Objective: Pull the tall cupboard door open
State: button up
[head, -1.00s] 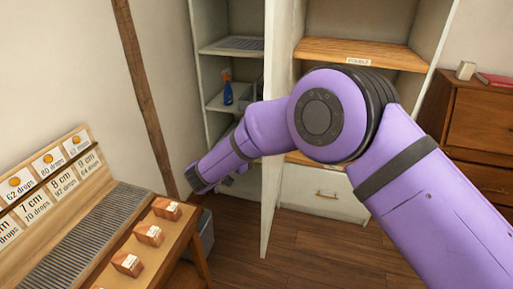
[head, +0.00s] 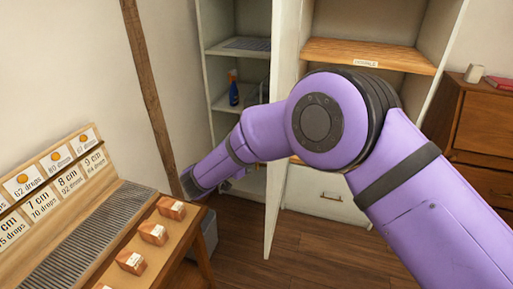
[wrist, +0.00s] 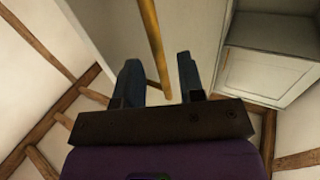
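The tall cupboard door (head: 287,110) is pale and stands swung out from the cupboard (head: 212,75), seen nearly edge-on in the head view. Shelves show on its left, a wooden shelf and a drawer on its right. In the wrist view, a long brass handle bar (wrist: 152,40) runs in front of a pale panel (wrist: 195,25). My gripper (wrist: 159,64) has its two dark fingers apart, with the bar passing between them and gaps at its sides. In the head view my arm reaches left past the door, and the fingertips are not clear.
A blue spray bottle (head: 233,90) stands on a left shelf. A wooden bench (head: 190,235) with small boxes and number cards is at lower left, with a grey bin (head: 207,235) beside it. A brown dresser (head: 485,125) stands at right. Floor (head: 310,245) is clear below the door.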

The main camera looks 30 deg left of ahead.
jog(key=v, duration=0.7)
jog(key=shift+s, duration=0.4)
jog(key=shift+a, duration=0.15)
